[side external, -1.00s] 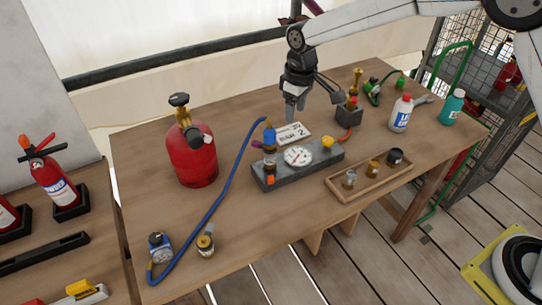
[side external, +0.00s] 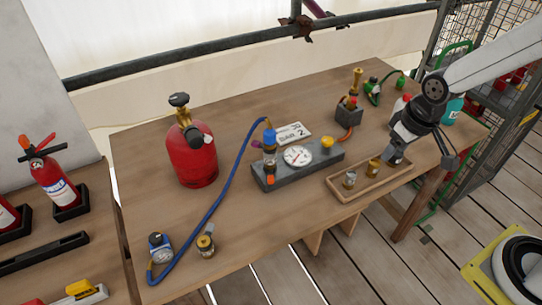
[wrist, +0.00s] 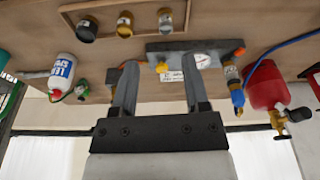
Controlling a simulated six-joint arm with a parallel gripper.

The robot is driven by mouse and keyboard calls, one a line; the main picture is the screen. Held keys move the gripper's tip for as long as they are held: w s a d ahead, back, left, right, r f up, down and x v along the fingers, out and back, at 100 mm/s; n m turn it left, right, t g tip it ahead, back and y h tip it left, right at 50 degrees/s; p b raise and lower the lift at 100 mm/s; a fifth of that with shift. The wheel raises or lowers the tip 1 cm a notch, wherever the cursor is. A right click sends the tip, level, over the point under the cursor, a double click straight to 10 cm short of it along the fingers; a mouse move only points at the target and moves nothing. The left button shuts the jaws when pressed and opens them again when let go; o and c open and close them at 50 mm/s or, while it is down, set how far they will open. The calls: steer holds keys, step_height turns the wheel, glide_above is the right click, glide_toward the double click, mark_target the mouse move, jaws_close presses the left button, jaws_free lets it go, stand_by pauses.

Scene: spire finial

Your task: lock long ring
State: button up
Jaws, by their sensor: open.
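The wooden tray (side external: 369,187) holds a silver ring-like fitting (side external: 350,180), a brass one (side external: 373,166) and a black one, which shows in the wrist view (wrist: 87,30). I cannot tell which is the long ring. In the side view my gripper (side external: 424,158) is at the tray's right end and hides the black fitting. In the wrist view my gripper (wrist: 158,90) has its two fingers apart, with nothing between them. A grey block (side external: 325,165) with a dial gauge (side external: 298,156) and a blue-topped fitting (side external: 270,142) stands left of the tray.
A red cylinder (side external: 192,160) stands at the left of the table, with a blue hose (side external: 215,200) curving in front. A small gauge (side external: 160,250) and a brass fitting (side external: 205,245) lie front left. A white bottle (wrist: 62,72) stands behind my gripper. The front middle is clear.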

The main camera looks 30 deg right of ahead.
steer(key=shift+m, duration=0.4)
steer(key=shift+s+d+f, duration=0.15)
steer(key=shift+s, duration=0.5)
steer(key=shift+s+d+f, duration=0.1)
steer(key=shift+s+d, duration=0.1)
steer(key=shift+s, duration=0.45)
steer(key=shift+s+d+f, duration=0.15)
steer(key=shift+s, duration=0.5)
